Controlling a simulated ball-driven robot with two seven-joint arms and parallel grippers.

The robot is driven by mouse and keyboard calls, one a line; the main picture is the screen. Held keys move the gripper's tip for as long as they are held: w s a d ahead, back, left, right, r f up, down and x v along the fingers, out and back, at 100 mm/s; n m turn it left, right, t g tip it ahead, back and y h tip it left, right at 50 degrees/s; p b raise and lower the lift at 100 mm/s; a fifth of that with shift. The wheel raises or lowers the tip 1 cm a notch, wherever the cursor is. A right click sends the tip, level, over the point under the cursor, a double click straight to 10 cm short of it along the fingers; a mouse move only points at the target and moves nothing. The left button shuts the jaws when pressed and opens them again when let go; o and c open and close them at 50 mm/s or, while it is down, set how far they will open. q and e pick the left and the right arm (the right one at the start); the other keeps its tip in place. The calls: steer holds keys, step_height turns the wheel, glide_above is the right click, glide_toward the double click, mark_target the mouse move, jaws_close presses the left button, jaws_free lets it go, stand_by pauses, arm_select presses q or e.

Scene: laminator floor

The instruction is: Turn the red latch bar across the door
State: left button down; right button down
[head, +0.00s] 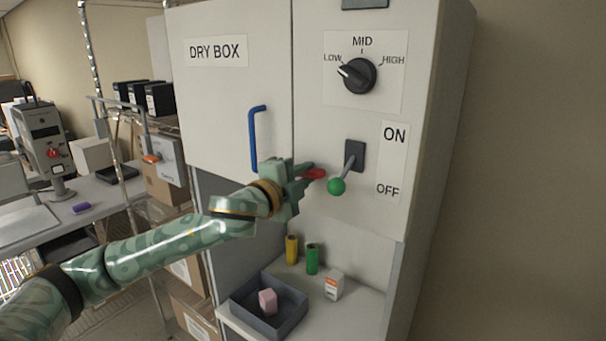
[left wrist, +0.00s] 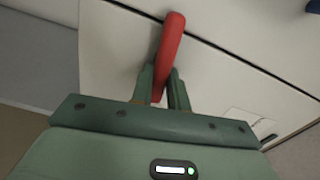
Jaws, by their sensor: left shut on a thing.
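The red latch bar (head: 315,174) is on the front of the DRY BOX cabinet, just right of the seam at the door's edge. My left gripper (head: 301,176) is at the bar, shut on it. In the left wrist view the red bar (left wrist: 170,45) stands between the two fingers of my left gripper (left wrist: 165,88), its lower end between them. The white door (head: 225,110) with a blue handle (head: 254,138) looks closed. My gripper hides part of the bar in the head view. My right gripper is not in view.
A lever with a green knob (head: 336,186) sits close right of the bar. A black dial (head: 357,75) is above. Below, a shelf holds a grey tray (head: 240,312) with a pink block (head: 267,301), yellow and green cylinders (head: 312,259) and a small box (head: 334,286).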

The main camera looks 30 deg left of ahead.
arm_select(q)
steer(key=shift+f+m, duration=0.15)
steer(key=shift+m, duration=0.65)
steer(key=shift+f, duration=0.1)
steer(key=c, duration=1.4)
jaws_free()
steer(key=shift+o, duration=0.2)
steer(key=shift+s, duration=0.1)
steer(key=s+a+b, duration=0.1)
steer(key=s+b, duration=1.5)
steer(key=b, duration=0.2)
steer(key=shift+s+b, duration=0.15)
steer(key=shift+b, duration=0.25)
